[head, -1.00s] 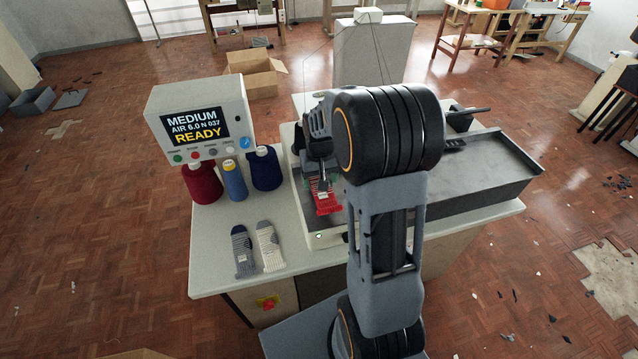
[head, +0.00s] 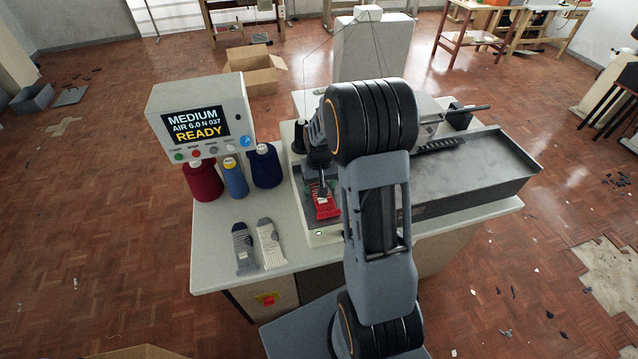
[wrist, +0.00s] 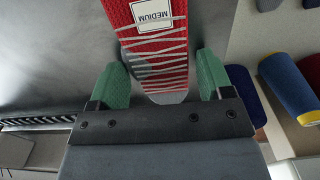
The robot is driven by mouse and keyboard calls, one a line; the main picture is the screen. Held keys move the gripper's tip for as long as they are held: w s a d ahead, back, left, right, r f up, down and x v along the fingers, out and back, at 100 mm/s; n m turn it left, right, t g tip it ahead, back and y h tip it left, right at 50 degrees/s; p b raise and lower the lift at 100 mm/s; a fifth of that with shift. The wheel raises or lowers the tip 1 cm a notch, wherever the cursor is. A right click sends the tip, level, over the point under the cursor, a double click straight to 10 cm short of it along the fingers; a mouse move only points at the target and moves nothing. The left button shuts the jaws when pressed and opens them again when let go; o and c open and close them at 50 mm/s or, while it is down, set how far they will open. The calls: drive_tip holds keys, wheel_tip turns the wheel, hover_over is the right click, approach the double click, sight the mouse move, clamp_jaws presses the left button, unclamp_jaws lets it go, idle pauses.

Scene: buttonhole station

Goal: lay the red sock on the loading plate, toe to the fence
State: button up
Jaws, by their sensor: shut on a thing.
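The red sock (head: 326,207) has pale stripes and a white MEDIUM label. It is at the left front of the machine in the head view. In the wrist view the red sock (wrist: 153,45) runs from the top edge to between my fingers, with a grey end nearest my gripper. My gripper (wrist: 163,82) has green fingertips, one on each side of the sock, and is shut on it. A grey metal surface, seemingly the loading plate (wrist: 55,50), shows beside the sock. My arm hides much of the machine, and I cannot make out the fence.
Two grey-and-white socks (head: 257,247) lie on the table left of the machine. Behind them stand red, blue and navy yarn cones (head: 235,178) and a display (head: 200,125) reading READY. A long grey tray (head: 470,180) extends to the right.

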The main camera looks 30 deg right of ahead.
drive_tip(key=o, duration=0.9)
wheel_tip(320, 180, up, 12)
drive_tip(key=s+a+r+n+t, duration=0.1)
drive_tip(key=s+a, duration=0.3)
drive_tip(key=s, duration=0.4)
drive_tip(key=s+a+r+n+t+b, duration=0.1)
drive_tip(key=s+a+r+t, duration=0.2)
drive_tip(key=s+a, duration=0.2)
drive_tip(key=s, duration=0.3)
drive_tip(key=shift+a+r, duration=0.25)
drive_tip(key=shift+r, duration=0.15)
